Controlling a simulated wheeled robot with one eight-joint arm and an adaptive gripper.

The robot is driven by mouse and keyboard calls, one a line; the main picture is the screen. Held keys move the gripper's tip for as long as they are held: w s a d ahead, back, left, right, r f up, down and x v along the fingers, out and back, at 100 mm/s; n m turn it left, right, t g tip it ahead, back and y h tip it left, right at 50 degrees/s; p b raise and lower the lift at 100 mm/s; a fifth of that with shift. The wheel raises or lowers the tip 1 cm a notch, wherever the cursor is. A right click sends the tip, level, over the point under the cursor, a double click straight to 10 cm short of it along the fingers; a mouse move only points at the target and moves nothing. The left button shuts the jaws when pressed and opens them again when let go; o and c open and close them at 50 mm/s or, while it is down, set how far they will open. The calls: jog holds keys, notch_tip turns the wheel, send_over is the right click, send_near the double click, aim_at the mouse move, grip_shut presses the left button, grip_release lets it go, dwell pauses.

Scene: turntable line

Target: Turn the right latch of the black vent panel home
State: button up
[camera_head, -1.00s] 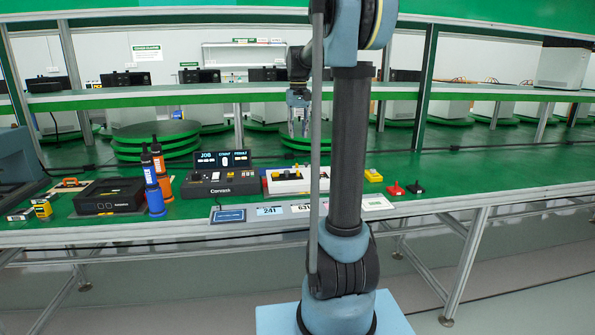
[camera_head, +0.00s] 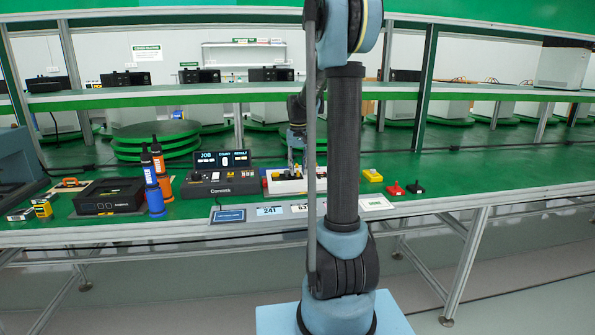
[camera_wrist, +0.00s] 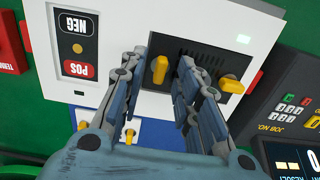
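The black vent panel (camera_wrist: 205,49) is set in a white unit (camera_wrist: 128,20), which also shows on the bench in the head view (camera_head: 283,186). The panel carries two yellow latches. One latch (camera_wrist: 159,72) stands nearly upright in the wrist view; the other (camera_wrist: 232,85) lies slanted, nearer crosswise. Lettering is upside down there, so the near-upright latch appears to be the right one. My gripper (camera_wrist: 163,58) is open, with one finger on each side of that latch. I cannot tell whether they touch it. In the head view my gripper (camera_head: 296,148) is low over the unit, partly hidden by my arm.
A dark console (camera_wrist: 288,108) with buttons stands close beside the white unit, also seen in the head view (camera_head: 220,187). A red block (camera_wrist: 9,45) lies beyond the unit's other side. Blue and orange bottles (camera_head: 154,190) stand farther left.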

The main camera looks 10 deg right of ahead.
jog(key=shift+f, duration=0.3)
jog(key=shift+c, duration=0.6)
grip_shut()
